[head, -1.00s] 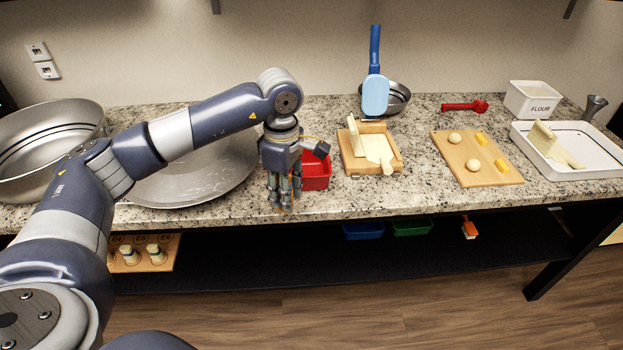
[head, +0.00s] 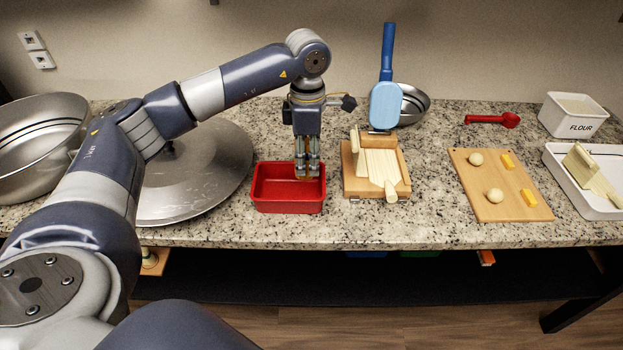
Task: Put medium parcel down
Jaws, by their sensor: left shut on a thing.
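My left gripper (head: 307,172) points straight down over the right part of a red open tray (head: 289,206) on the granite counter. Its fingers are closed together, with the tips at or just inside the tray's back right. The medium parcel between the fingers is almost wholly hidden; only a small brownish bit shows by the tips, and I cannot tell whether it touches the tray floor. The visible floor of the tray is bare. My right gripper is not in view.
A wooden board with a cream block and paddle (head: 374,172) stands close right of the tray. A large metal lid (head: 205,190) lies close left, beside a big metal pot (head: 35,150). A blue-handled tool (head: 386,105) stands behind. The counter's front edge is near.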

